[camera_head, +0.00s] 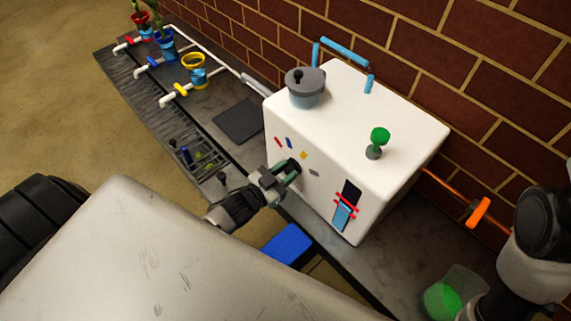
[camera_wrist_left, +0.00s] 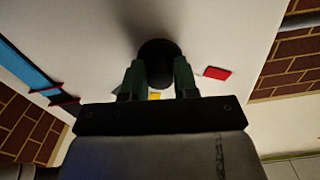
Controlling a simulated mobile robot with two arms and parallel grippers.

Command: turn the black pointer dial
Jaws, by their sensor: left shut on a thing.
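The black pointer dial (camera_wrist_left: 158,52) is on the front face of the white box-shaped machine (camera_head: 340,110). In the left wrist view it sits between the two fingers of my left gripper (camera_wrist_left: 158,80), which is shut on it. In the head view my left gripper (camera_head: 288,170) reaches the front face and the dial (camera_head: 294,164) shows only in part at its fingertips. Coloured marks, among them a yellow one (camera_head: 304,155) and a red one (camera_head: 277,142), lie around the dial. The dial's pointer direction cannot be made out. My right gripper cannot be made out.
A grey lidded pot (camera_head: 306,88) and a green knob (camera_head: 379,137) stand on top of the machine. A blue block (camera_head: 287,245) is below its front. Pots and valves line the counter at the back left. An orange valve (camera_head: 479,212) is at right, by the brick wall.

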